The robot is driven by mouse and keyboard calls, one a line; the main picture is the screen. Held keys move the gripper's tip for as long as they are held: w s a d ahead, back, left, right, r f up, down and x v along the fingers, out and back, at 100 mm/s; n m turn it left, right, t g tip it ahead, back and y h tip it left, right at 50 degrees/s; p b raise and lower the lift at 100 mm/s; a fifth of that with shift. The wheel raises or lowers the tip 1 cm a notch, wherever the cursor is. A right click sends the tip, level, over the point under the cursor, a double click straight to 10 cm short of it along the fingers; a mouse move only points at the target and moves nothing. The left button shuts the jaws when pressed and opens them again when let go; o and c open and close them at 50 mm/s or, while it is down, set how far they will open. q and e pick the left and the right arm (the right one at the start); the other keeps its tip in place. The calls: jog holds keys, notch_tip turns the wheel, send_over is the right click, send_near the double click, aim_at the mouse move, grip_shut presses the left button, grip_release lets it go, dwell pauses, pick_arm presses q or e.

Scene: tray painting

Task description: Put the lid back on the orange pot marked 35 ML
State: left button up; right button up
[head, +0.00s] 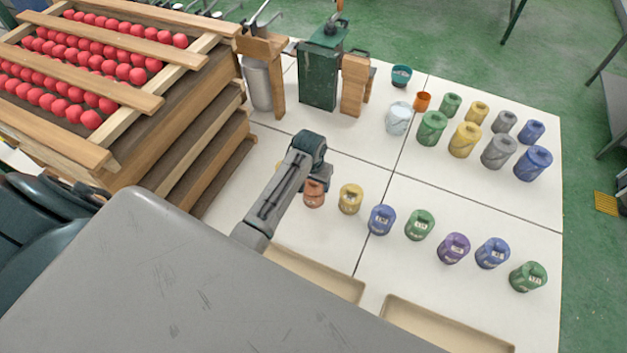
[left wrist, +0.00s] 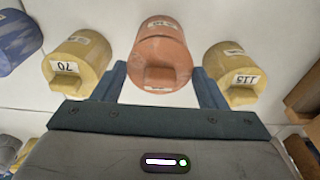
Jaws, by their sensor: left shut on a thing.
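The orange pot (head: 314,195) stands on the white table in the head view, below the end of my left arm. In the left wrist view, the orange lid (left wrist: 160,75) with its block-like knob faces the camera, and the pot's small label (left wrist: 162,23) is too small to read surely. My left gripper (left wrist: 160,70) has one finger on each side of the lid and is shut on it. The lid lines up with the pot; whether it is fully seated I cannot tell. My right gripper is not in view.
A yellow pot marked 70 (left wrist: 75,65) and a yellow pot marked 115 (left wrist: 232,72) stand close on either side. More coloured pots (head: 420,225) continue the row rightward. Shallow beige trays (head: 445,322) lie nearer me; a small open orange cup (head: 422,102) stands farther back.

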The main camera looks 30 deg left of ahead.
pick_arm(q)
jog(key=shift+f, duration=0.1)
dwell(0.3)
dwell(0.4)
jog(key=o, duration=1.2)
jog(key=shift+o, duration=0.2)
jog(key=shift+r, duration=3.5)
jog(key=shift+c, duration=0.4)
grip_shut()
